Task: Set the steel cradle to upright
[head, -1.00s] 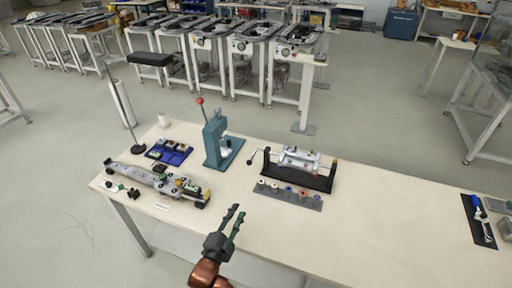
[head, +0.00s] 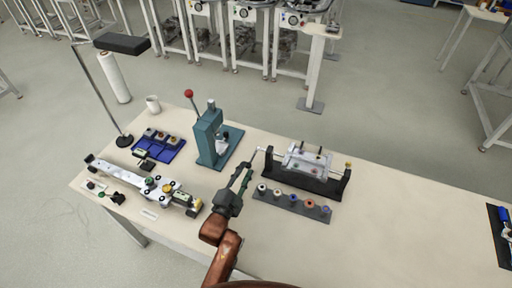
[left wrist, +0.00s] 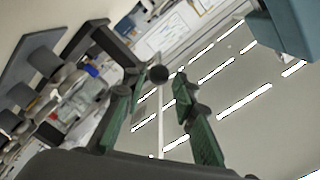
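The steel cradle (head: 308,159) is a pale metal frame held between the ends of a black stand (head: 300,183) on the table. Its face seems to lean toward me; I cannot tell its exact angle. A crank handle reaches out from the stand's left end. My left gripper (head: 247,167) is at this crank end, left of the cradle. In the left wrist view, its green-padded fingers (left wrist: 158,84) are apart, with a black ball knob (left wrist: 158,73) between their tips. Contact with the knob is not clear. My right gripper is not in view.
A teal press (head: 208,138) with a red-knobbed lever stands just left of my left gripper. A strip of small coloured parts (head: 290,201) lies in front of the stand. A blue tray (head: 172,154) and a long metal fixture (head: 130,181) are left. The table's right part is mostly clear.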

